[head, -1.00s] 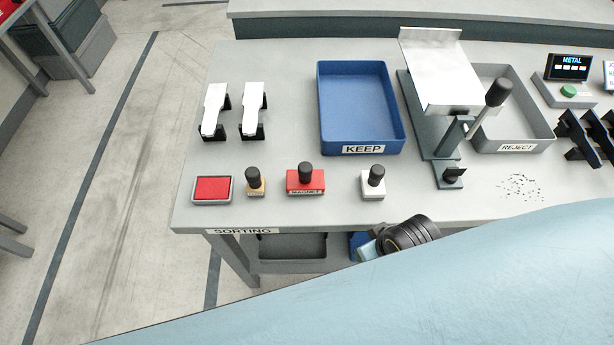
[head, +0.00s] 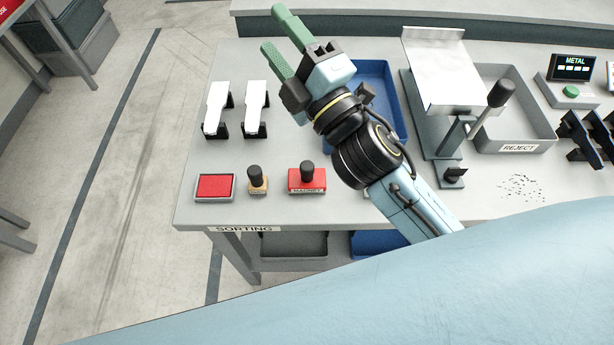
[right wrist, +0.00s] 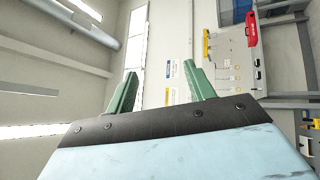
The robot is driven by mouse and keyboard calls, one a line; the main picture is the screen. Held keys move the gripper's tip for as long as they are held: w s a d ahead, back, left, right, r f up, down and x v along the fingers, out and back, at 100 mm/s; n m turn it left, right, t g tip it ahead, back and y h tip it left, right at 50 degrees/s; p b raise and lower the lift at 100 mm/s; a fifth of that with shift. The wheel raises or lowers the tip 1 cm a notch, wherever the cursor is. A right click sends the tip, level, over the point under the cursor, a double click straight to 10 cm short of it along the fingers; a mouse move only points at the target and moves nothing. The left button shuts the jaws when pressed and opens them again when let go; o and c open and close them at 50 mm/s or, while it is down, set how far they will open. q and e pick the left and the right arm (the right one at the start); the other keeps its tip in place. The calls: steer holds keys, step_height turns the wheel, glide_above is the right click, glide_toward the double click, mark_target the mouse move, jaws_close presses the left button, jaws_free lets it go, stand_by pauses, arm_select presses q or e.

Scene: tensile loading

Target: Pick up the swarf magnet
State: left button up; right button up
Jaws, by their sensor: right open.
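The swarf magnet (head: 307,181) is a red block labelled MAGNET with a black knob on top. It stands upright near the front edge of the table in the head view. My right gripper (head: 283,40) has green fingers that are open and empty. It is raised above the far part of the table, up and left of the blue KEEP bin, and well apart from the magnet. In the right wrist view the two green fingers (right wrist: 160,90) are spread and point at the far wall. The magnet does not show there. My left gripper is in no view.
A red pad (head: 214,187) and a wooden-based stamp (head: 257,180) stand left of the magnet. Two white-topped stands (head: 215,108) are behind. A grey REJECT bin (head: 540,146) is at the right.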

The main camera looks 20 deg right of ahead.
steer(key=s+a+r+n+g+y, duration=0.2)
steer(key=s+a+n+g+y, duration=0.35)
steer(key=n, duration=0.65)
steer(key=s+a+r+n+g+y, duration=0.25)
steer(key=a+n+g+y, duration=0.55)
steer(key=n, duration=0.4)
steer(key=n+g+h, duration=0.7)
steer(key=n+h, duration=1.4)
steer(key=h, duration=0.1)
glide_above(307, 166)
step_height(307, 166, down, 20)
step_height(307, 166, down, 7)
steer(key=shift+w+d+r, duration=0.1)
steer(key=shift+d, duration=0.05)
steer(key=shift+f+p, duration=0.65)
steer(key=shift+f, duration=2.6)
jaws_close()
